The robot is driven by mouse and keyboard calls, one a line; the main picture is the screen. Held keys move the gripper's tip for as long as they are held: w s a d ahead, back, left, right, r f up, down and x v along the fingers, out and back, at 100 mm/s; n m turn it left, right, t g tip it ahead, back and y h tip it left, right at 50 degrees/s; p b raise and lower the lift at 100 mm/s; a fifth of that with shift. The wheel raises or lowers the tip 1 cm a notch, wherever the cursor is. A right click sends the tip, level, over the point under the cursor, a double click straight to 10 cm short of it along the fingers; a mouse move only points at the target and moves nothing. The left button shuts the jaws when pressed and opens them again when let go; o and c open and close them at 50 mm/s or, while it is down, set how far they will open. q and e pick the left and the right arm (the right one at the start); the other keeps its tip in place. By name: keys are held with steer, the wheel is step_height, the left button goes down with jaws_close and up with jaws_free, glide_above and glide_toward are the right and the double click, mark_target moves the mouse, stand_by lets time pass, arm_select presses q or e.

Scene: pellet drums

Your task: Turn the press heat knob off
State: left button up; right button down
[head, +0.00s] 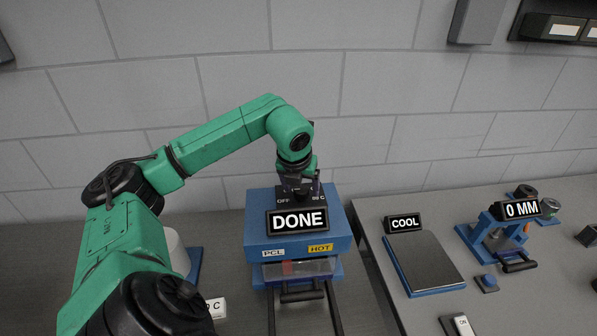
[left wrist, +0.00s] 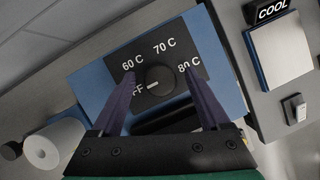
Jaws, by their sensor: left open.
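The press (head: 257,241) is a blue box with a black top panel, a "DONE" display (head: 297,221) and PCL and HOT labels. Its heat knob (left wrist: 156,82) is round and black in the left wrist view, with OFF, 60 C, 70 C and 80 C printed around it. The knob's short white mark lies toward the OFF print, whose first letter is hidden by a finger. My left gripper (left wrist: 159,72) is open, one finger on either side of the knob, with visible gaps. In the head view the left gripper (head: 299,188) points down over the panel. My right gripper is out of view.
A clear-fronted drawer with a dark handle (head: 301,296) is below the press front. To the right are a flat plate (head: 424,262) with a "COOL" sign (head: 404,223) and a blue gauge reading "0 MM" (head: 522,209). A white roll (left wrist: 55,144) is to the left. The wall is close behind.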

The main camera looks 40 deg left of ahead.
arm_select(q)
steer(key=v, duration=1.3)
steer(key=shift+r, duration=0.2)
steer(key=shift+s+d, duration=0.1)
steer(key=shift+d, duration=0.05)
